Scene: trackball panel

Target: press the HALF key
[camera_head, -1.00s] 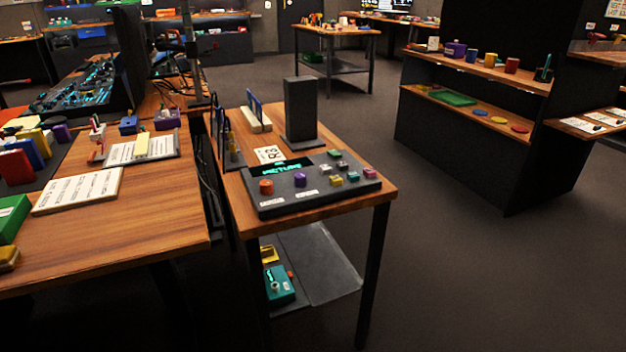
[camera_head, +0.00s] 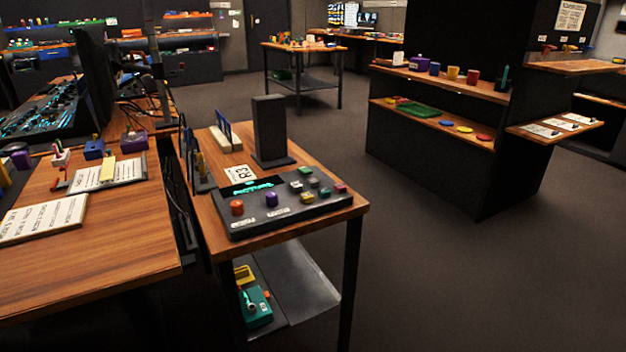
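The trackball panel (camera_head: 285,213) is a dark, slightly sloped console on a small wooden table. It has an orange ball or knob (camera_head: 237,207) and a purple one (camera_head: 271,199) on its left part. Several small coloured keys (camera_head: 318,188) sit on its right part: green, grey, yellow, teal and pink. Their labels are too small to read, so I cannot tell which is the HALF key. A small display (camera_head: 252,186) with green lettering is at the panel's back. Neither gripper is in view.
The small wooden table (camera_head: 335,205) carries a black upright box (camera_head: 269,128) behind the panel and an R3 card (camera_head: 240,173). A larger wooden table (camera_head: 120,250) stands close on the left. A black shelf unit (camera_head: 430,160) is at the right. Open floor (camera_head: 440,290) lies right of the small table.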

